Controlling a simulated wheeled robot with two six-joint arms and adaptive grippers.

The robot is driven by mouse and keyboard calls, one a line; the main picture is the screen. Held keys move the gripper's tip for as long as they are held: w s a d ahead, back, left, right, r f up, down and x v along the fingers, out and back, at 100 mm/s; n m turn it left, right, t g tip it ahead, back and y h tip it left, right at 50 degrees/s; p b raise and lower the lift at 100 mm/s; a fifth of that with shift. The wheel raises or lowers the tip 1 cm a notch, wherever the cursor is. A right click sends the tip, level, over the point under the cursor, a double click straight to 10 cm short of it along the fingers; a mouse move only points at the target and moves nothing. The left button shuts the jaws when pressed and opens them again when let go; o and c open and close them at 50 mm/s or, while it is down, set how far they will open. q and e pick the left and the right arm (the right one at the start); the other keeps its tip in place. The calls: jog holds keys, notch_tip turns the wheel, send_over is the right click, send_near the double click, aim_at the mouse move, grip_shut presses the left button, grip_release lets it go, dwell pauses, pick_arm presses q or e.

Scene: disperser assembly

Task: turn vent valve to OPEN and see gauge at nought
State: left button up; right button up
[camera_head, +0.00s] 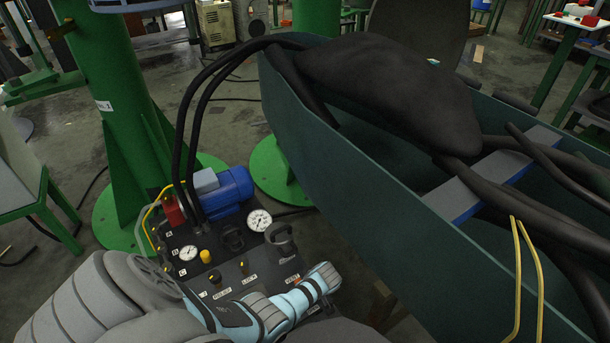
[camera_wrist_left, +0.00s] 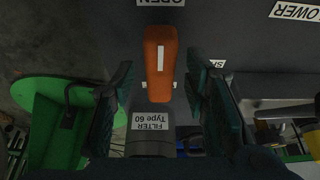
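The vent valve's orange handle (camera_wrist_left: 159,88) shows in the left wrist view, its long side upright in the picture. Its white line runs toward an upside-down OPEN label at the top edge; a partly hidden label (camera_wrist_left: 216,63) is to its right. My left gripper (camera_wrist_left: 158,85) has one finger on each side of the handle, with gaps showing, so it is open. My right gripper is not seen.
The pump unit carries a blue motor (camera_head: 228,190), yellow and black knobs (camera_head: 205,256) and black hoses (camera_head: 181,130). A filter (camera_wrist_left: 150,130) sits below the handle in the wrist view. A dark green trough wall (camera_head: 370,190) stands close at right.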

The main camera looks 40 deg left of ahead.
pick_arm(q)
jog(key=shift+r, duration=0.15)
jog(key=v, duration=0.7)
jog(key=shift+d+r, duration=0.15)
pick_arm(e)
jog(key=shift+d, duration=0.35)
